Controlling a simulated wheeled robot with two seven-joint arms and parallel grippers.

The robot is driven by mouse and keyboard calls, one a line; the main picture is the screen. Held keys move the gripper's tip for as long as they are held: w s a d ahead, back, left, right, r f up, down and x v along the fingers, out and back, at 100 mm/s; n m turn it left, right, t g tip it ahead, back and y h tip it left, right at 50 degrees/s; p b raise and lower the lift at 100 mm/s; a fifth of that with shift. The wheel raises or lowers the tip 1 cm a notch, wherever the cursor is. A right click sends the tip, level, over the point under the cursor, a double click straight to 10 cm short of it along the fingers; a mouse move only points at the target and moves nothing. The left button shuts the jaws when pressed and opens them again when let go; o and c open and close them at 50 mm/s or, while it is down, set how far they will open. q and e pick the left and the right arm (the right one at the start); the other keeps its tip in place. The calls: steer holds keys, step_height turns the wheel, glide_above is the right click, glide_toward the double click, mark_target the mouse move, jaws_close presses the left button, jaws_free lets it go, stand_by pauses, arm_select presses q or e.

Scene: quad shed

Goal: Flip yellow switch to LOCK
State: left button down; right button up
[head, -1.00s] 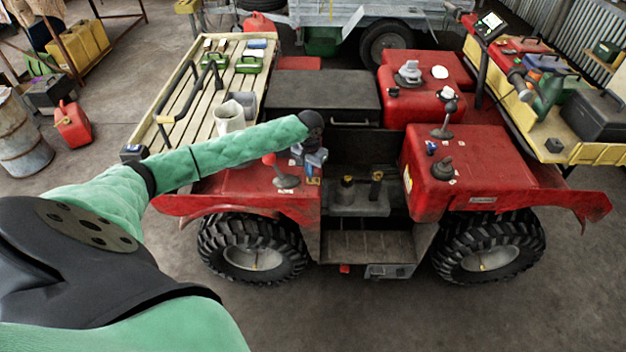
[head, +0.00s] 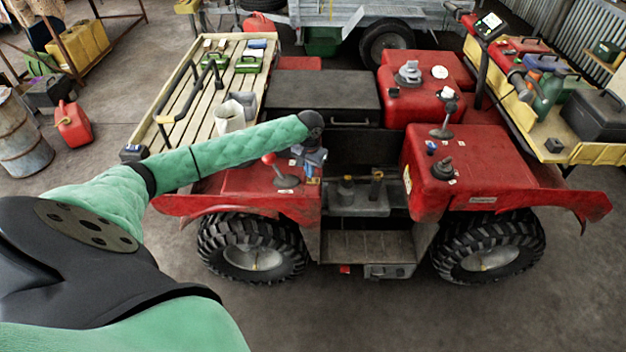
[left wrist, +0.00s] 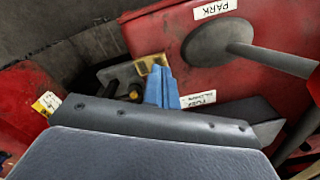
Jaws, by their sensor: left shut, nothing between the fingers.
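My left gripper (head: 314,171) reaches down at the inner edge of the left red fender (head: 245,192) in the head view. In the left wrist view its blue fingers (left wrist: 160,87) are together with nothing between them. Just left of the fingertips is a small dark knob or lever with a yellow end (left wrist: 135,92), near a small yellow plate (left wrist: 150,64). This may be the yellow switch; the fingers partly cover the area, and I cannot tell its position or whether they touch it. No LOCK label is readable. My right gripper is not in view.
A red-knobbed lever (head: 269,159) stands left of the gripper. A grey round-based lever (left wrist: 217,40) is close by, with a PARK label (left wrist: 215,8). The footwell holds two dark upright controls (head: 346,187). The right fender (head: 470,165) carries more levers.

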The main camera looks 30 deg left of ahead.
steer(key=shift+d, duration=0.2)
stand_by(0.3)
arm_select(q)
steer(key=shift+f, duration=0.6)
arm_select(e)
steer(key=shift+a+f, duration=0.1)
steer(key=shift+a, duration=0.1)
arm_select(q)
steer(key=shift+s+f, duration=0.1)
steer(key=shift+f, duration=0.35)
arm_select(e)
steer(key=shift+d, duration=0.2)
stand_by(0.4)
arm_select(q)
steer(key=shift+r, duration=0.3)
steer(key=shift+r+p, duration=0.5)
steer(key=shift+p, duration=0.2)
steer(key=shift+r, duration=0.15)
steer(key=shift+r+p, duration=0.35)
steer(key=shift+p, duration=0.15)
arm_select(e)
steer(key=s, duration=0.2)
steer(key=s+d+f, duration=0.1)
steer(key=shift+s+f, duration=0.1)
